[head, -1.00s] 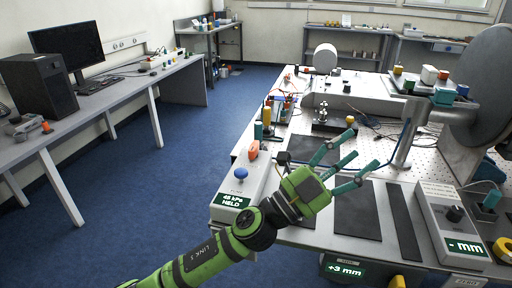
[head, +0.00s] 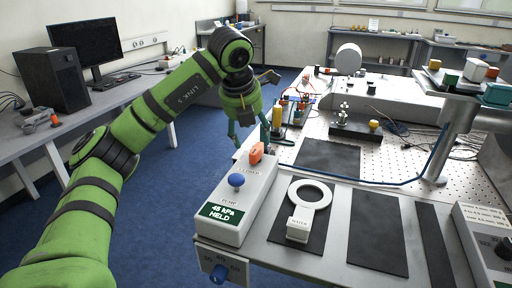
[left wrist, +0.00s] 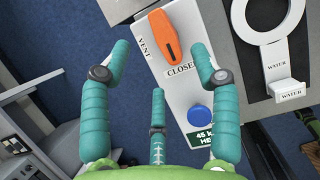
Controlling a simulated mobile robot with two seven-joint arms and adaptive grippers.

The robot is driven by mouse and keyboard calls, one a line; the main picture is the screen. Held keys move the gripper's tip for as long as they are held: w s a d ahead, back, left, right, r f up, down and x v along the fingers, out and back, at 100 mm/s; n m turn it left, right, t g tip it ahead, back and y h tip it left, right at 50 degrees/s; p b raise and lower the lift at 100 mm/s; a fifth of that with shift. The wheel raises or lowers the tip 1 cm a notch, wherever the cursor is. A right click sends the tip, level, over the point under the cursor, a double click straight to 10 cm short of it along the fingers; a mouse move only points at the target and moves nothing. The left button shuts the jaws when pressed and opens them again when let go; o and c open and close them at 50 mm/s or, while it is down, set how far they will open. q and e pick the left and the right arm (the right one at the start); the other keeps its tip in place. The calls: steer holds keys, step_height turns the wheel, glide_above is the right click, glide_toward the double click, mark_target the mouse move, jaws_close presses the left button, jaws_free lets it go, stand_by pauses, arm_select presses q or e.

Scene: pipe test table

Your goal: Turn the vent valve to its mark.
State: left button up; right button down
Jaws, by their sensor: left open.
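The vent valve's orange handle (head: 256,153) sits on the far end of a white box (head: 236,212) at the left front of the table. In the left wrist view the handle (left wrist: 163,36) lies between the words VENT and CLOSED, its lower end towards CLOSED. My left gripper (head: 250,133) is above and just behind the valve, pointing down. In the left wrist view its teal fingers (left wrist: 160,55) are spread open, one on each side of the handle, a third below; contact cannot be told. My right gripper is not in view.
A blue knob (head: 236,180) and a display reading 45 hPa HELD are on the same box. A white ring (head: 325,190) labelled WATER lies on a dark mat to the right. Tools and bottles (head: 290,105) stand behind the valve. The middle mat (head: 378,235) is bare.

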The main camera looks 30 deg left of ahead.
mark_target(254, 148)
arm_select(q)
steer(key=x, duration=0.6)
steer(key=shift+f+p, duration=0.1)
steer(key=shift+p, duration=0.2)
steer(key=shift+d, duration=0.1)
steer(key=c, duration=1.2)
